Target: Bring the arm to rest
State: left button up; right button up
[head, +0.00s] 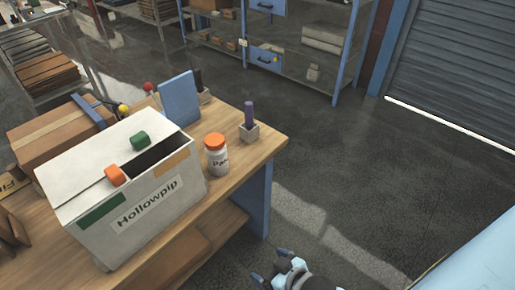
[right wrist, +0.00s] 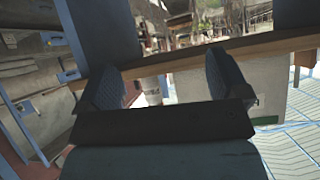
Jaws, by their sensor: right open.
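My right gripper (head: 273,277) shows at the bottom of the head view, over the dark floor in front of the wooden workbench (head: 262,148) and to its right. Its fingers are apart with nothing between them. In the right wrist view the two padded fingers of the right gripper (right wrist: 170,85) stand apart, with the bench edge (right wrist: 250,50) beyond them. My left gripper is not in the head view.
A white box labelled Hollowpip (head: 148,208) stands on the bench. Shelving (head: 340,50) is at the back. The floor (head: 370,180) at right is clear.

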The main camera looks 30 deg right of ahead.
pick_arm(q)
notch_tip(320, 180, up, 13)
jog(key=p, duration=1.4)
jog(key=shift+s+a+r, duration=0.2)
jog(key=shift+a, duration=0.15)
pick_arm(e)
notch_tip(320, 180, up, 14)
jog(key=shift+s+d+f+n, duration=0.2)
jog(key=shift+d+n, duration=0.1)
jog(key=shift+d, duration=0.15)
